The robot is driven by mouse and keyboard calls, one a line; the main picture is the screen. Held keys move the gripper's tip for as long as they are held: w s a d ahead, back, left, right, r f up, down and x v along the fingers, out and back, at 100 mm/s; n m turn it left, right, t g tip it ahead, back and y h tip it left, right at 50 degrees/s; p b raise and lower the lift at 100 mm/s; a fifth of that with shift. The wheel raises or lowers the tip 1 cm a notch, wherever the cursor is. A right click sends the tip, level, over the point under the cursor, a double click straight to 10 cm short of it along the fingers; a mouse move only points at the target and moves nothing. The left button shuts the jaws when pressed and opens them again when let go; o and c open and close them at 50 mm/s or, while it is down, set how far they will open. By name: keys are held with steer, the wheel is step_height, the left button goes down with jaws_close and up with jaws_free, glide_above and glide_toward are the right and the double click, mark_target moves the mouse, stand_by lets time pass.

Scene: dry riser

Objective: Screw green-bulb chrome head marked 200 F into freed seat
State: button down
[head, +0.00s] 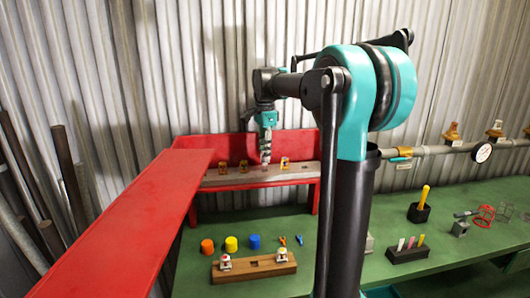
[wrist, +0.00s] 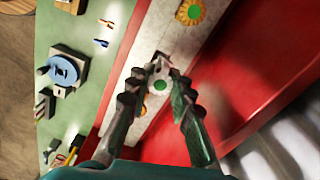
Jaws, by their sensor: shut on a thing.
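My gripper (head: 265,152) points down over the pale ledge of the red shelf, seen in the head view. In the wrist view its two ridged fingers (wrist: 160,80) close in around a small pale chrome head with a green centre (wrist: 160,86), which they hold. The marking on it cannot be read. My gripper is between the last two, at the ledge. The seat is hidden under the gripper, and I cannot tell whether the held head touches it.
A wooden block (head: 240,274) with two small chrome heads stands on the green bench in front. A red slanted panel (head: 130,215) rises close at left.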

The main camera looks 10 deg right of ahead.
steer(key=shift+f, duration=1.55)
steer(key=m, duration=0.3)
steer(key=shift+m, duration=1.4)
steer(key=m, duration=0.2)
steer(key=shift+m, duration=0.3)
steer(key=m, duration=0.3)
